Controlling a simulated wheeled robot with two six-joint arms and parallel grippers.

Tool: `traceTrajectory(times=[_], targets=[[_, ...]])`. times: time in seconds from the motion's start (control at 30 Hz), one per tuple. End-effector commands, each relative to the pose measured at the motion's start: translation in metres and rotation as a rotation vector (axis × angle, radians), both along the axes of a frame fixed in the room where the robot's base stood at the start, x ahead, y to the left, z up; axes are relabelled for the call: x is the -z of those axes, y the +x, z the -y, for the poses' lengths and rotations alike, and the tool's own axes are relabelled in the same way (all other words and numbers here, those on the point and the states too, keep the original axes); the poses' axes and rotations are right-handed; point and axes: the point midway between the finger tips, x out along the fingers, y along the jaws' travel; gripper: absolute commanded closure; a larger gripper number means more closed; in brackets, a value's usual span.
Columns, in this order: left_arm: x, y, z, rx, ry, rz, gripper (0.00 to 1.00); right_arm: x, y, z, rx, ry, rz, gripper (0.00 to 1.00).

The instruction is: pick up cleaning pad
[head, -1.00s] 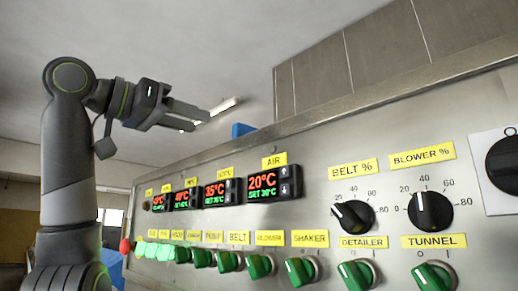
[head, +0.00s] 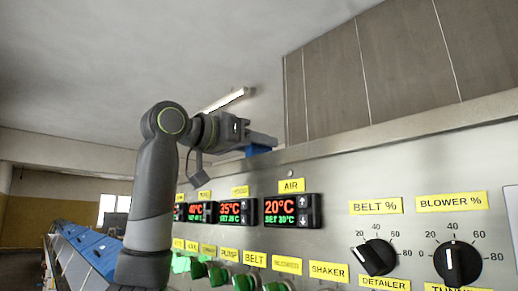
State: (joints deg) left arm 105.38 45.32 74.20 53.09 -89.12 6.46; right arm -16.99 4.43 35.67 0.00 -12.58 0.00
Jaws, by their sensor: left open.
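A small blue object (head: 257,151), perhaps the cleaning pad, shows at the top edge of the steel control panel. Only part of it is visible, behind and below my left gripper's fingers. My left gripper (head: 262,140) points right and its fingers overlap the blue object in the picture. The fingers are open and I see nothing held between them. I cannot tell whether they touch the blue object. My right gripper is not in view.
The steel control panel (head: 345,172) fills the right side, with red and green displays (head: 292,211), black dials (head: 375,257) and green switches along the bottom. A blue-sided line of equipment (head: 88,247) runs at the far left. The space above the panel is free.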

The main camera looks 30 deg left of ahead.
Motion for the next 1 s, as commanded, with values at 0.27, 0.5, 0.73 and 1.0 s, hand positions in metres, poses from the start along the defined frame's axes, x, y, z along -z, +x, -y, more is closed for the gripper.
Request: traceTrajectory(times=[0.27,0.5,0.73,1.0], targets=[[-0.001,0.024,0.010,0.000,0.000,0.000,0.55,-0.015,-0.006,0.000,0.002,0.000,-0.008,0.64],[-0.001,0.024,0.010,-0.001,0.000,0.000,0.68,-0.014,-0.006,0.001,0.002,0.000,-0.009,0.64],[-0.001,0.023,0.010,-0.001,0.000,0.000,0.98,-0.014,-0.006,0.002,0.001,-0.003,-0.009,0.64],[-0.001,0.023,0.010,-0.001,0.000,0.000,1.00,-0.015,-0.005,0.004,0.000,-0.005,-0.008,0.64]])
